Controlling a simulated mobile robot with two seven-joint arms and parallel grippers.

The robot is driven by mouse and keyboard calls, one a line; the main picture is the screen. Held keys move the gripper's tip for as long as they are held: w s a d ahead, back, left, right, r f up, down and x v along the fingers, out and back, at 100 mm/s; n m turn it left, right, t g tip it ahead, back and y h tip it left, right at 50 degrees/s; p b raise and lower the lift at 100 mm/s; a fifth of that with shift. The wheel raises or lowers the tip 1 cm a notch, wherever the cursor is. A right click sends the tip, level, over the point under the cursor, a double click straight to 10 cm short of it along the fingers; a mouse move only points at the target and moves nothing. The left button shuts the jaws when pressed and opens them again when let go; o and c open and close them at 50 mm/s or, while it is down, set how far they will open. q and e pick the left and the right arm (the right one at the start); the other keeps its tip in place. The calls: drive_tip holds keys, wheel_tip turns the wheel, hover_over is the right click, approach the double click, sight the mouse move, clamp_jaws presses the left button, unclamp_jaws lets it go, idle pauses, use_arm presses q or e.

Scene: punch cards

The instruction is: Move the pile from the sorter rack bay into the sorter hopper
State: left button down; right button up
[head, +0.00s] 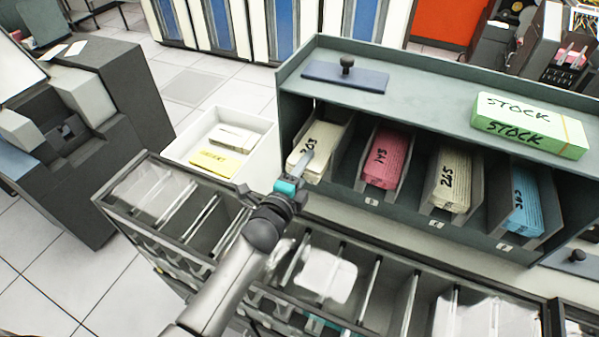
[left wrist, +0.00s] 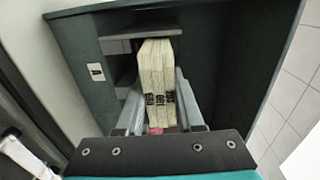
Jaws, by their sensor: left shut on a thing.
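The grey-green rack (head: 295,105) stands at centre right with several bays. In its leftmost bay is a cream card pile (head: 326,135) with dark handwriting on its end. My left gripper (head: 308,160) reaches the front of this bay and is shut on the pile. In the left wrist view the cream pile (left wrist: 158,70) stands between the two grey fingers (left wrist: 160,108), inside the bay. I cannot tell for certain which part is the sorter hopper. My right gripper is not in view.
Pink (head: 386,158), cream (head: 454,180) and blue (head: 526,203) piles fill the other bays. A green STOCK box (head: 530,125) and a dark knobbed plate (head: 345,76) lie on top. A white tray (head: 262,125) stands left of the rack. Clear-covered pockets (head: 325,275) run below my arm.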

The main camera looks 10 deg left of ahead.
use_arm(q)
drive_tip(key=f+v, duration=0.2)
drive_tip(key=v, duration=1.7)
drive_tip(key=shift+s, duration=0.3)
drive_tip(key=shift+a, duration=0.1)
drive_tip(key=t+b, duration=0.1)
drive_tip(key=b, duration=0.1)
drive_tip(key=shift+b, duration=0.4)
